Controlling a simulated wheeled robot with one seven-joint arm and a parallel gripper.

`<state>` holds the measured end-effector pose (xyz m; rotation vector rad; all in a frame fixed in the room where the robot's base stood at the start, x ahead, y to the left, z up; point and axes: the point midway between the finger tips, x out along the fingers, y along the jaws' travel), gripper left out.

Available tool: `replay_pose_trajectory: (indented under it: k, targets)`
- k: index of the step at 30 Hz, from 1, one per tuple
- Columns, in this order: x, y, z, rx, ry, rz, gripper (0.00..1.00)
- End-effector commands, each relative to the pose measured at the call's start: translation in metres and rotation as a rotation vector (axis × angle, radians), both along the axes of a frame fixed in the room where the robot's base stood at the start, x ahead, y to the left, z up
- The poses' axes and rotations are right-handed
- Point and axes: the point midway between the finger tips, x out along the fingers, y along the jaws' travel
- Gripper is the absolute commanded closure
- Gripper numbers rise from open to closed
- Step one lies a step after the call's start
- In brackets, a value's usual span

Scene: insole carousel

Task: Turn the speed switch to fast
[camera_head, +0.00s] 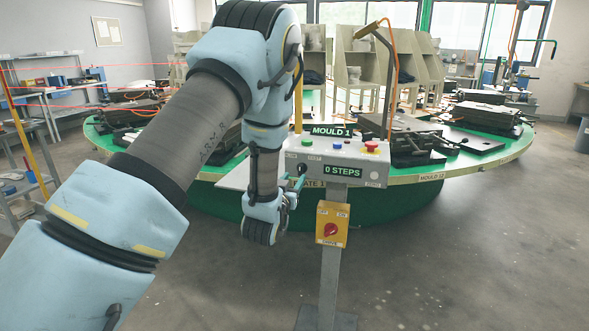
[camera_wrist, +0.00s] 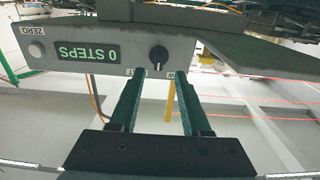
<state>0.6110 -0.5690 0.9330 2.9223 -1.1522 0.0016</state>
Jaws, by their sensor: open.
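The speed switch is a small black knob on the front of the grey control box (camera_head: 375,172). In the wrist view the knob (camera_wrist: 158,54) lies just beyond my fingertips, centred between them, with partly hidden labels close by. The picture there is upside down, and I cannot tell surely which way the pointer faces. In the head view the knob (camera_head: 302,169) is small and partly crowded by my gripper (camera_head: 297,186). My gripper also shows in the wrist view (camera_wrist: 160,73), with its two green fingers apart and nothing between them.
The box carries a "0 STEPS" display (camera_head: 343,171), blue, green and red buttons (camera_head: 371,146) on top, and a "MOULD 1" sign (camera_head: 331,130). A yellow box with a red rotary switch (camera_head: 331,230) hangs below on the post. The green carousel (camera_head: 475,160) stands behind.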

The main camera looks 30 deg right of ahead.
Motion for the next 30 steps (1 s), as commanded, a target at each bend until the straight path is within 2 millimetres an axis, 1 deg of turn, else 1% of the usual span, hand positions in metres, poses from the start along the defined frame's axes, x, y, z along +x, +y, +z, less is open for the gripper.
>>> replay_pose_trajectory:
  k: [1,3,9,15,22,23,30]
  targets:
    - [0.007,-0.007,0.004,-0.001,-0.001,0.000,0.53]
    - [0.017,-0.015,0.003,-0.001,-0.001,0.000,0.53]
    - [0.037,-0.034,0.002,-0.001,-0.001,0.001,0.53]
    - [0.044,-0.040,0.000,0.001,0.001,0.001,0.53]
    - [0.044,-0.040,0.000,0.001,0.001,0.001,0.53]
    - [0.044,-0.041,0.000,0.001,0.001,0.001,0.55]
    - [0.044,-0.040,0.000,0.001,0.001,0.001,0.82]
